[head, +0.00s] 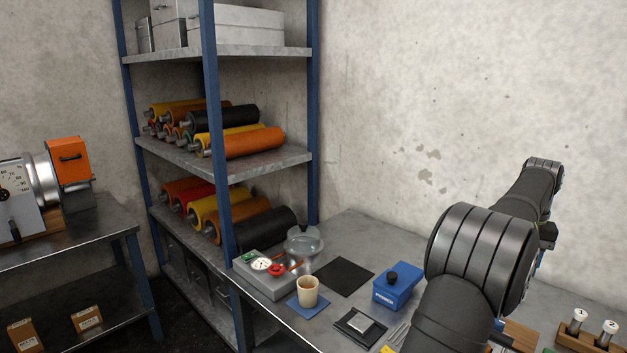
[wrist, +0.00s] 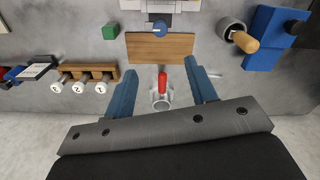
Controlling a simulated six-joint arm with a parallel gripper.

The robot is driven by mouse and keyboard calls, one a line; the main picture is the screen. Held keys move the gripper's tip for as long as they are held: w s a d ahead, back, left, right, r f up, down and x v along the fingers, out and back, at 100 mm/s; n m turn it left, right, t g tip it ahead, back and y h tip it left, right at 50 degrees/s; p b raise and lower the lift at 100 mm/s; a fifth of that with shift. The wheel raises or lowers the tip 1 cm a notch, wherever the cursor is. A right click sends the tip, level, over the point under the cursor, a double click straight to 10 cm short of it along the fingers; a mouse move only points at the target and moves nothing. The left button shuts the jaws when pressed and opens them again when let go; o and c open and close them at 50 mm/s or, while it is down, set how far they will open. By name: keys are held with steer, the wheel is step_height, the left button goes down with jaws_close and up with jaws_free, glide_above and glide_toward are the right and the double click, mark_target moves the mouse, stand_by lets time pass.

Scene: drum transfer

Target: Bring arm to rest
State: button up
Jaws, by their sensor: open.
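My arm shows at the right of the head view as dark grey links, reaching over the bench. In the wrist view my gripper (wrist: 163,82) shows two blue fingers spread wide apart with nothing held between them. A red-handled item (wrist: 162,82) with a pale round end appears in the gap between the fingers, lower down; I cannot tell how far below. A wooden board (wrist: 160,47) lies just beyond the fingertips. The jaws cannot be made out in the head view, where my arm links cover part of the bench.
A wooden rack (head: 587,342) with numbered white-capped vials stands at the right; it also shows in the wrist view (wrist: 100,72). A blue box (head: 397,292), a beige cup (head: 308,291) and a gauge unit (head: 268,279) stand on the bench. A tall shelf (head: 210,110) holds rollers.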

step_height(320, 180, down, 18)
steer(key=shift+r, duration=0.1)
steer(key=m, duration=0.8)
steer(key=shift+m, duration=0.3)
steer(key=m, duration=0.3)
steer(key=shift+m, duration=0.4)
steer(key=m, duration=0.4)
